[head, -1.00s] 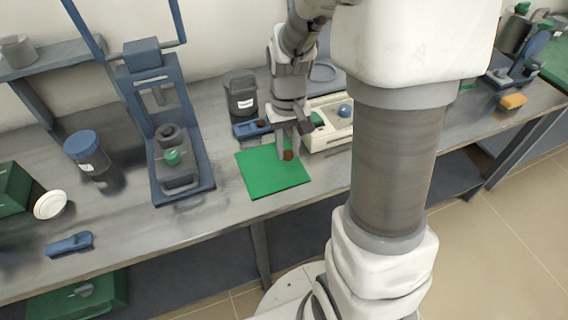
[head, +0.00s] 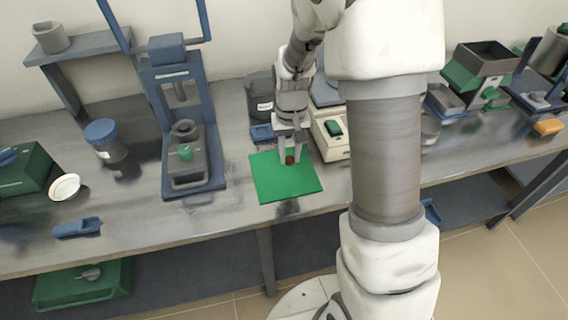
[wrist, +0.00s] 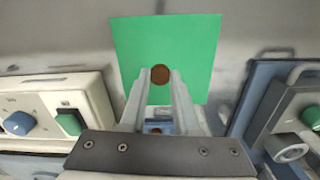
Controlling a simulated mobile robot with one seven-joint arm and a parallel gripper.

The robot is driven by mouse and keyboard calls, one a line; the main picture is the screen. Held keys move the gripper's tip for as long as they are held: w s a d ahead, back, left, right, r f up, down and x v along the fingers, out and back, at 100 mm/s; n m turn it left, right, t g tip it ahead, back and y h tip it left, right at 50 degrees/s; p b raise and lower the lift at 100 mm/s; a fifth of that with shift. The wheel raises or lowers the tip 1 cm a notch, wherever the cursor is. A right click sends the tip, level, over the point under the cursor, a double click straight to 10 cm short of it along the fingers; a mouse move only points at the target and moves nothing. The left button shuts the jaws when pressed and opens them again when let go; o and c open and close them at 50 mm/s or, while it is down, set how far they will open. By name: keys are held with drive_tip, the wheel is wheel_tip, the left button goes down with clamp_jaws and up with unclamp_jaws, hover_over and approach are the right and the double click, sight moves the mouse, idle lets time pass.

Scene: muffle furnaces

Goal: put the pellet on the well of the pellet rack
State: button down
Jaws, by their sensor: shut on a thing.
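A small brown pellet (head: 290,160) is held between the fingertips of my gripper (head: 290,157), which is shut on it. In the head view they appear over the back part of the green mat (head: 270,190). The wrist view shows the pellet (wrist: 160,74) at the finger ends, with the green mat (wrist: 190,45) beyond. The blue pellet rack (head: 261,132) lies behind the mat, next to my gripper, partly hidden by it. Part of a blue thing, likely the rack, shows between the fingers in the wrist view (wrist: 158,127); its wells are hard to make out.
A white instrument (head: 333,140) with a green button stands right of the gripper. A dark jar (head: 260,97) stands behind the rack. A blue press (head: 193,165) stands left of the mat. The bench in front of the jar with a blue lid (head: 105,145) is mostly clear.

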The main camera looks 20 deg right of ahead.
sight(284, 171)
drive_tip(key=shift+w+a+f, duration=0.3)
drive_tip(key=shift+w+f, duration=0.05)
drive_tip(key=shift+w, duration=0.15)
drive_tip(key=shift+w+a+f, duration=0.25)
drive_tip(key=shift+w+f, duration=0.1)
drive_tip(key=shift+w, duration=0.1)
drive_tip(key=shift+f+b, duration=0.4)
drive_tip(key=shift+f, duration=1.5)
drive_tip(key=shift+f, duration=0.2)
drive_tip(key=c, duration=0.6)
unclamp_jaws()
drive_tip(key=shift+c, duration=0.2)
